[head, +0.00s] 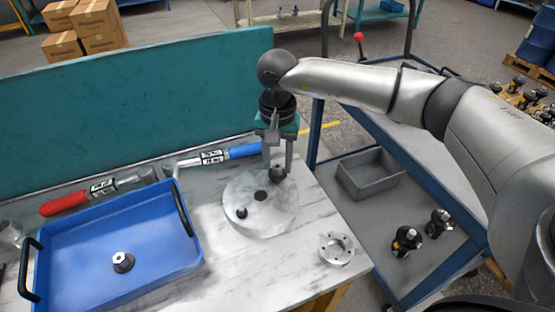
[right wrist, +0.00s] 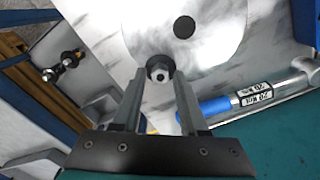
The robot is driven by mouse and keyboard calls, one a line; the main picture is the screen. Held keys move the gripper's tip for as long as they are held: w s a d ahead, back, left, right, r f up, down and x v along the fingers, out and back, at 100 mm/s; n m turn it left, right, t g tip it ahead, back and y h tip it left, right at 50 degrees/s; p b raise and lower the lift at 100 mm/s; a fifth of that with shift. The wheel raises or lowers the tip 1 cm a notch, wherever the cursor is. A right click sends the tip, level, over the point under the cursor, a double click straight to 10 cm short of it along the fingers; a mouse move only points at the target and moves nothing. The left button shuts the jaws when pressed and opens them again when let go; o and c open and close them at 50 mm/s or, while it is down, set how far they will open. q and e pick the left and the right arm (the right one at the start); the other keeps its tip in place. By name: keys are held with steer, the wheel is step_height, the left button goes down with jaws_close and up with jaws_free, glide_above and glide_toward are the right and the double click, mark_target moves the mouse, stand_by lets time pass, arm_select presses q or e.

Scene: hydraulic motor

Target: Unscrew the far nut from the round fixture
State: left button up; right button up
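The round fixture (head: 260,218) is a pale metal disc with a dark central hole, lying on the bench. The far nut (head: 278,173) is dark and sits near the disc's far edge. A near nut (head: 241,213) sits on its near left side. My right gripper (head: 277,168) points down at the far nut, one finger on each side. In the right wrist view the nut (right wrist: 160,68) shows at the tips of the open fingers (right wrist: 160,80), with gaps visible beside it. The disc (right wrist: 220,45) lies beyond. My left gripper is out of view.
A blue tray (head: 70,284) on the bench holds one small metal part (head: 123,262). Red-handled (head: 63,204) and blue-handled (head: 243,151) tools lie along the back. A flanged ring (head: 336,249) sits at the front right. A teal panel (head: 130,98) stands behind.

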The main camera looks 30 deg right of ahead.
steer(key=m, duration=0.4)
steer(key=shift+a+m+p, duration=0.1)
steer(key=shift+m+p, duration=0.25)
steer(key=shift+m, duration=0.05)
steer(key=m+p, duration=0.1)
steer(key=m, duration=0.4)
steer(key=shift+m, duration=0.3)
jaws_close()
stand_by(0.3)
steer(key=n+b, duration=0.1)
steer(key=n, duration=0.1)
steer(key=shift+n, duration=0.4)
steer(key=n+b, duration=0.1)
steer(key=n, duration=0.2)
